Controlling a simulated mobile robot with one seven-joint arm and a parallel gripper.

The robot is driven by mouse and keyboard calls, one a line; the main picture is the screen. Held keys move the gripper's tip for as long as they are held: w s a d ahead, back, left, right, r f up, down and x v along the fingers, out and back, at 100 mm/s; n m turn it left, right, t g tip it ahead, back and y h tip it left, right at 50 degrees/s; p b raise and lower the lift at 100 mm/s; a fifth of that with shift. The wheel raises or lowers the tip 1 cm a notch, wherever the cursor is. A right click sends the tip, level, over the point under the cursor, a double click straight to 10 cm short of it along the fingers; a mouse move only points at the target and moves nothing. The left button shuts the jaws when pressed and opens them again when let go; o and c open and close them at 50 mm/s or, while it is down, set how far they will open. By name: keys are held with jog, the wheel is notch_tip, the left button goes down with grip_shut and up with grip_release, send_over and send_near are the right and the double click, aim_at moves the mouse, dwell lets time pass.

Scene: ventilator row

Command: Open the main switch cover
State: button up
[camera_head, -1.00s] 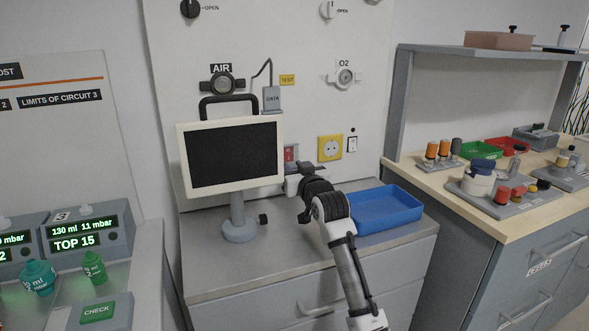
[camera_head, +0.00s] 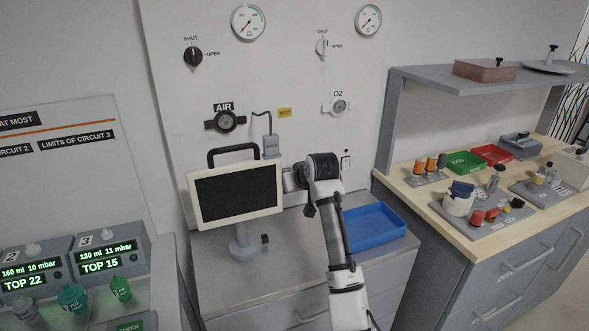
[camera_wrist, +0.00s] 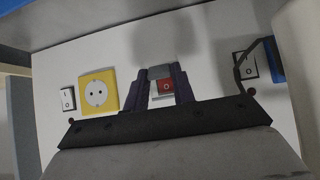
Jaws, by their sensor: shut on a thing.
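The main switch shows red (camera_wrist: 165,88) on the white wall panel in the wrist view, between my fingers. A small grey piece (camera_wrist: 161,72), which looks like the switch cover, sits between the fingertips of my gripper (camera_wrist: 161,75). My dark fingers are shut on it, close to the panel. I cannot tell how far the cover is swung from the switch. In the head view my arm hides the switch, the cover and the fingertips.
A yellow socket (camera_wrist: 98,92) and a rocker switch (camera_wrist: 68,99) are beside the main switch. In the head view a monitor (camera_head: 237,194) stands close left of my wrist. A blue tray (camera_head: 372,226) lies on the bench at right. A data box (camera_head: 271,146) is above.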

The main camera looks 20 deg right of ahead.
jog(key=shift+w+r+g+p, duration=0.1)
jog(key=shift+r+g+p, duration=0.65)
jog(key=shift+g, duration=0.7)
jog(key=shift+w+r+g+p, duration=0.1)
jog(key=shift+r+g+p, duration=0.65)
jog(key=shift+g, duration=0.75)
jog(key=shift+w+r+g+p, duration=0.1)
jog(key=shift+r+g+p, duration=0.65)
jog(key=shift+g, duration=0.7)
jog(key=o, duration=1)
jog(key=shift+r, duration=0.15)
notch_tip(320, 180, up, 14)
jog(key=shift+s+f, duration=0.2)
jog(key=shift+s, duration=0.15)
